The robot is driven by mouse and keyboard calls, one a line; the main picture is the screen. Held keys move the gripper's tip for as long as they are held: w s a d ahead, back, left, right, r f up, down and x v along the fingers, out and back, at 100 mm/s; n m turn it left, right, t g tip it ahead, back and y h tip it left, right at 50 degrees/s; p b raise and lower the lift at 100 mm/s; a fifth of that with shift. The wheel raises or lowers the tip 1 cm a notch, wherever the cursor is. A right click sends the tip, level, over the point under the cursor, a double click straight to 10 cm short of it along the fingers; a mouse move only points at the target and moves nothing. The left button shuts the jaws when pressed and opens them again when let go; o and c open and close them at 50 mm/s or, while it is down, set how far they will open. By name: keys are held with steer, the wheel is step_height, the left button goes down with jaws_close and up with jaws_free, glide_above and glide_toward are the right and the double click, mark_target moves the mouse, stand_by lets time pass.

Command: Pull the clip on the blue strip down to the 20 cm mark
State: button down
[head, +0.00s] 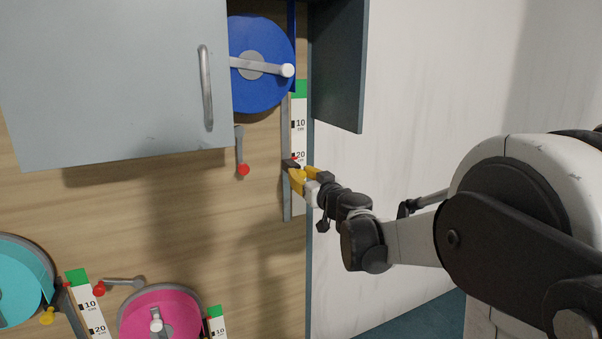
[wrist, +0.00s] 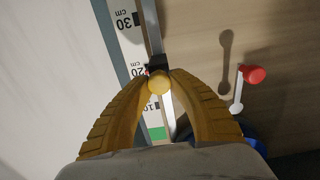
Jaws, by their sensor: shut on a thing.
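The blue wheel (head: 238,88) with a grey crank is on the wooden board, and a blue strip (head: 291,45) runs beside it at the top. Below is a grey rail (head: 286,120) along a white scale (head: 300,138) with a green top. The dark clip (head: 290,163) sits on the rail with a small red mark close to the 20 cm label. My gripper (head: 300,178) is shut on the clip's yellow knob (wrist: 158,83), seen between the yellow fingers in the wrist view. The clip's dark body (wrist: 157,63) shows beside the 20 label there. The fingers hide part of the scale.
A grey cabinet door (head: 120,80) stands open at upper left, and a dark panel (head: 338,70) juts out at upper right. A red-knobbed lever (head: 242,160) is left of the rail. Teal (head: 20,285) and pink (head: 170,310) wheels are lower down.

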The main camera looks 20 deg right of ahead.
steer(key=c, duration=1.2)
jaws_free()
steer(key=shift+w, duration=0.1)
steer(key=s, duration=1.2)
